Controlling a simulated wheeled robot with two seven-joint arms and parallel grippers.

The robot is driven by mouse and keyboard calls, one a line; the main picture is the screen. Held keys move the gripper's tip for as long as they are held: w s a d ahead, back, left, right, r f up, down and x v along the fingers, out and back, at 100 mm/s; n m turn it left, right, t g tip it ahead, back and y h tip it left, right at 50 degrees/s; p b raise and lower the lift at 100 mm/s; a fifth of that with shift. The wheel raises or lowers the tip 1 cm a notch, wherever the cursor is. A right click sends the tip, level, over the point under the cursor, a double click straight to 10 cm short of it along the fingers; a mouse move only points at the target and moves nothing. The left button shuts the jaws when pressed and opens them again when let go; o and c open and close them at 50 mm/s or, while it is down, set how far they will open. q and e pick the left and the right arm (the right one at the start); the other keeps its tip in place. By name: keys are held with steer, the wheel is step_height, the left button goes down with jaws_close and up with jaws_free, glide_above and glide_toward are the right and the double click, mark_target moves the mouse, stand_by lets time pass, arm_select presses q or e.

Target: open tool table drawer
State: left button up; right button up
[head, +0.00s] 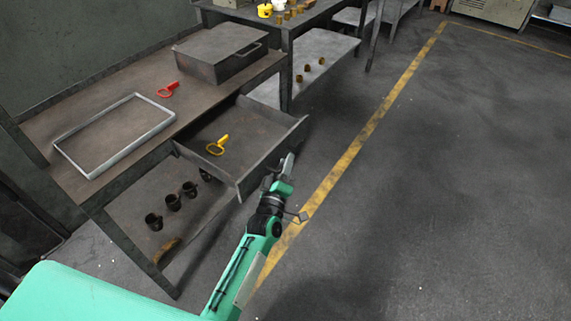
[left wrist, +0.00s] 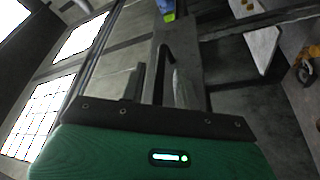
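The tool table (head: 98,187) stands at the left in the head view. Its drawer (head: 265,120) is pulled well out toward the right, and a yellow-handled tool (head: 217,146) lies inside. My left gripper (head: 287,164) is outside the drawer, by the right part of its front panel. In the left wrist view my left gripper's fingers (left wrist: 158,88) stand apart, with a grey metal part showing between and beyond them. Whether they touch the drawer is unclear. My right gripper does not show.
A red-handled tool (head: 168,89), a grey metal frame (head: 72,162) and a dark metal box (head: 222,57) lie on the tabletop. Several dark cups (head: 173,202) stand on the shelf below. Another table (head: 322,22) stands behind. The floor (head: 430,190) to the right is clear.

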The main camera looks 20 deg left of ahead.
arm_select(q)
steer(key=v, duration=1.3)
steer(key=shift+s, duration=0.3)
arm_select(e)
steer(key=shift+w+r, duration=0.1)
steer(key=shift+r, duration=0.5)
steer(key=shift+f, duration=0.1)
